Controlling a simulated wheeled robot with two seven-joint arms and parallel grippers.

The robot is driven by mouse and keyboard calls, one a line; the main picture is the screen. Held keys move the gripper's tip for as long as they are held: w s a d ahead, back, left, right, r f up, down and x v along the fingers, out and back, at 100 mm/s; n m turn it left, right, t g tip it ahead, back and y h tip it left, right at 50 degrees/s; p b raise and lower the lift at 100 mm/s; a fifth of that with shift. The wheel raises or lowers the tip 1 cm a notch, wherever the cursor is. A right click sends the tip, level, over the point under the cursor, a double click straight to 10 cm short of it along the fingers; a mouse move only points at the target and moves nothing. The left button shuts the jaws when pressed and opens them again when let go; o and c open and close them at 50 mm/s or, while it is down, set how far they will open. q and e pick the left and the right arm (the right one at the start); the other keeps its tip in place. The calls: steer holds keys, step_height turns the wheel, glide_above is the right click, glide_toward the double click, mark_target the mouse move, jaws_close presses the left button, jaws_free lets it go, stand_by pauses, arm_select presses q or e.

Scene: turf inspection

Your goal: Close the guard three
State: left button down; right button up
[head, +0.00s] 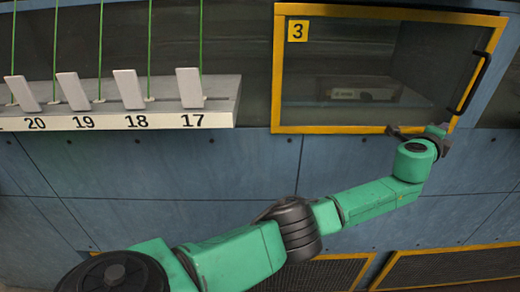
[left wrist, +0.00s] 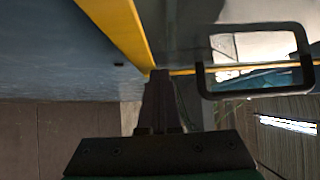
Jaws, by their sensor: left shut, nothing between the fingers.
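Guard three is a clear panel in a yellow frame (head: 375,129) at the upper right of the head view, with a yellow "3" label (head: 298,31). It lies flat or nearly flat over its opening; I cannot tell whether a small gap remains. Its black handle (head: 470,84) is on the right side and also shows in the left wrist view (left wrist: 202,82). My left gripper (head: 438,131) is at the frame's lower right corner, below the handle. In the left wrist view its fingers (left wrist: 160,78) are shut and empty, beside the handle, their tips near the yellow edge (left wrist: 122,32). Contact is unclear.
A grey device (head: 360,93) sits behind the clear panel. A shelf (head: 150,119) numbered 17 to 20, with white tags and green cords, juts out at the left. Blue wall panels (head: 225,160) lie below. Yellow-edged dark grilles (head: 440,268) are at the bottom right.

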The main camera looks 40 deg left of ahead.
arm_select(q)
steer(key=shift+w+a+r+y, duration=0.1)
steer(key=shift+a+r+y, duration=0.05)
steer(key=shift+a+y, duration=0.2)
stand_by(0.5)
